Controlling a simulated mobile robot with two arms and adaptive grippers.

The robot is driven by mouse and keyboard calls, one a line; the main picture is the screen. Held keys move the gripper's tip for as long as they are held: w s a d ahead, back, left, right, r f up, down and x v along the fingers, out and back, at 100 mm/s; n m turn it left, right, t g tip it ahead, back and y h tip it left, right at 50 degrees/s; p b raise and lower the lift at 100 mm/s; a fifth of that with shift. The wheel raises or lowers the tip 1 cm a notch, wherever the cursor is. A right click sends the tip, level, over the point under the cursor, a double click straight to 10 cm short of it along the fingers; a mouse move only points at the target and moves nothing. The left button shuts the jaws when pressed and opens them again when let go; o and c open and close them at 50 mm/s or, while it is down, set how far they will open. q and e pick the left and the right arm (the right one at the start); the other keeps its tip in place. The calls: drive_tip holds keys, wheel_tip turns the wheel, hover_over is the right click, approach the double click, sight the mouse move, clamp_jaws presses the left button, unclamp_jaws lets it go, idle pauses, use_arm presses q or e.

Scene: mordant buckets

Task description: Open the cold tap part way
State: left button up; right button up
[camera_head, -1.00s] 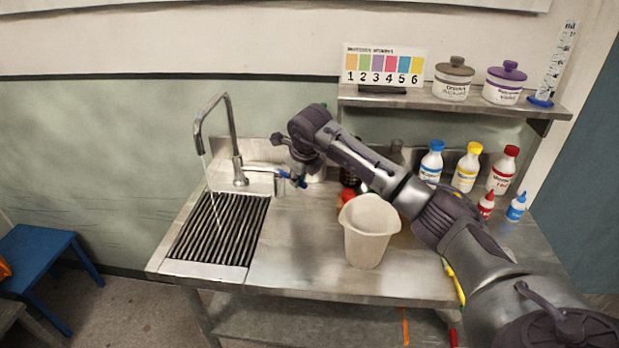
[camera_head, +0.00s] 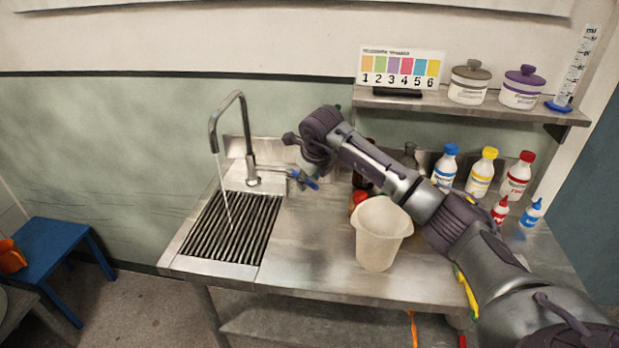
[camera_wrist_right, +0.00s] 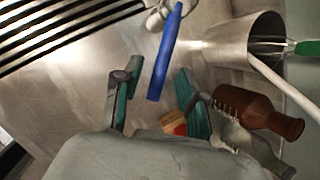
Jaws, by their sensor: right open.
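The tap (camera_head: 252,181) stands behind the drain grate, its tall spout arching left. A thin stream of water (camera_head: 224,190) falls from it onto the grate. Its blue lever (camera_head: 306,181) points right, beside my right gripper (camera_head: 308,168), which partly hides it in the head view. In the right wrist view the blue lever (camera_wrist_right: 166,50) lies between the two spread fingers of my right gripper (camera_wrist_right: 158,75). The fingers are open, and I cannot tell whether either touches the lever. My left gripper is not in view.
A white jug (camera_head: 380,238) stands in front of my right arm. Near the gripper are a metal cup (camera_wrist_right: 228,48) with tools and a brown bottle (camera_wrist_right: 268,115). Several dye bottles (camera_head: 481,172) stand at the right. The counter between grate (camera_head: 228,228) and jug is clear.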

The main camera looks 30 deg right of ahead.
drive_tip(key=shift+r, duration=0.1)
drive_tip(key=v, duration=1.2)
drive_tip(key=shift+s, duration=0.1)
